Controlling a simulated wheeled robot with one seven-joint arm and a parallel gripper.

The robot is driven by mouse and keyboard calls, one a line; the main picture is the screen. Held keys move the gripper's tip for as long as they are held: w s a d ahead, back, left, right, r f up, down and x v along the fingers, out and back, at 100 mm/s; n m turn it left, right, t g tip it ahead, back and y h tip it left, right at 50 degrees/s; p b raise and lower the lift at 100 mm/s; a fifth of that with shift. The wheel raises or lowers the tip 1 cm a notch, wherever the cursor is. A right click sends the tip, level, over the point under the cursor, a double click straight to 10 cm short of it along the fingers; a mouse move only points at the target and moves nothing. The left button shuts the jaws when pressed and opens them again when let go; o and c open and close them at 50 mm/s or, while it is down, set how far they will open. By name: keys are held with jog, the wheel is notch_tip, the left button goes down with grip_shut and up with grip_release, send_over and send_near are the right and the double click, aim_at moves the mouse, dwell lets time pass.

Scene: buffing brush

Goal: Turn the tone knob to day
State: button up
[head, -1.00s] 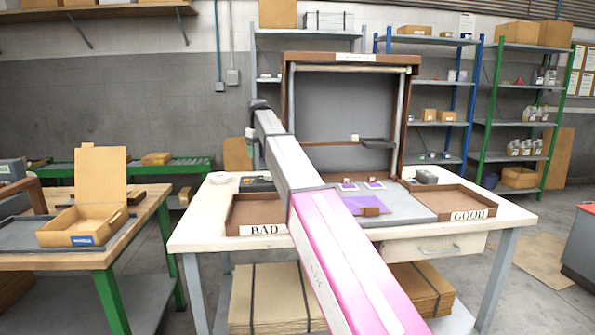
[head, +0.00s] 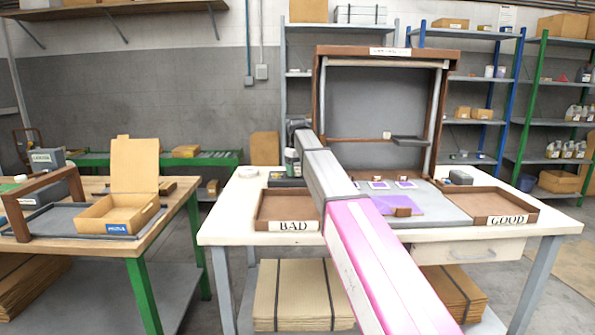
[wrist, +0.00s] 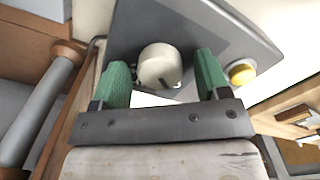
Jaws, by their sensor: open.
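The tone knob (wrist: 159,66) is a round cream knob with a dark mark on its lower right edge, in the wrist view. It sits on a grey panel (wrist: 205,24). My gripper (wrist: 163,76) is open, with one green finger at the left of the knob and one at the right. Gaps show on both sides, and I cannot tell how deep the fingers reach. A white patch below the knob is partly hidden by my gripper, and no day marking is readable. In the head view my arm reaches to the left side of the booth, and the knob cannot be made out.
A yellow button (wrist: 242,72) is right of my gripper on the panel. In the head view, the BAD tray (head: 262,222) and GOOD tray (head: 528,208) stand on the bench beside a grey mat (head: 440,207). The brown-framed booth (head: 322,110) stands behind.

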jog(key=c, duration=0.9)
jog(key=shift+m, duration=0.3)
jog(key=m, duration=0.9)
dwell(0.4)
jog(key=o, duration=0.9)
